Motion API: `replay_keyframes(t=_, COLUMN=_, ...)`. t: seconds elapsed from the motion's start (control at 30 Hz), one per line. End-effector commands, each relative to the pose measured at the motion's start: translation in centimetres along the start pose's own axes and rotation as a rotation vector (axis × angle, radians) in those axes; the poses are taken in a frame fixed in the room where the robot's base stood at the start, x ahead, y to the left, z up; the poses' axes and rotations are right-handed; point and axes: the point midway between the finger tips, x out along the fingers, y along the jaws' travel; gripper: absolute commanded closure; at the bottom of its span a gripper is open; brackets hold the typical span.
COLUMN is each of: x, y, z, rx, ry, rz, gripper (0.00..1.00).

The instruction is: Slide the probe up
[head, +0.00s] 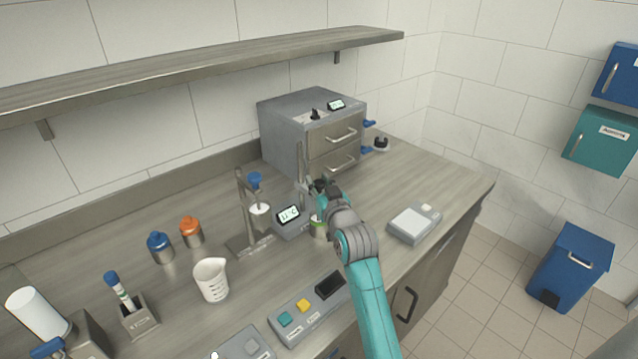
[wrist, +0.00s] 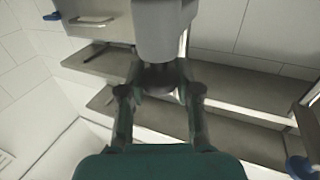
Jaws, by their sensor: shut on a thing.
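The probe stand has a grey base with a small lit temperature display (head: 288,214) and a thin upright post (head: 301,162). My gripper (head: 319,187) is at the post's right side, at about mid-height, shut on the dark probe part there. The fingers hide most of the probe in the head view. In the wrist view my gripper (wrist: 159,78) has its two fingers on either side of the dark round probe piece (wrist: 158,85), below a grey block. A pale cup with a green band (head: 318,229) stands under my gripper, partly hidden by my arm.
A grey drawer unit (head: 285,133) stands behind the stand. A second stand with a blue knob (head: 254,180) is to the left, and a white beaker (head: 211,280) is in front of it. A scale (head: 414,223) lies right; a button panel (head: 305,308) is in front.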

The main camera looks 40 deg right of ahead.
Motion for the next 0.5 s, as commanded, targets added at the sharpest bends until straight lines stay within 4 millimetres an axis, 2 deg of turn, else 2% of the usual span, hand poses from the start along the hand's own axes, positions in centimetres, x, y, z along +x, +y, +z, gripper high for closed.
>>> replay_keyframes(t=0.07, x=0.1, y=0.0, z=-0.8, rx=0.0, ry=0.003, rz=0.0, gripper=1.0)
replay_keyframes(t=0.3, x=0.1, y=0.0, z=-5.9, rx=-0.001, ry=0.007, rz=0.0, gripper=1.0)
replay_keyframes(t=0.5, x=0.0, y=0.0, z=-7.6, rx=0.0, ry=0.003, rz=0.0, gripper=1.0)
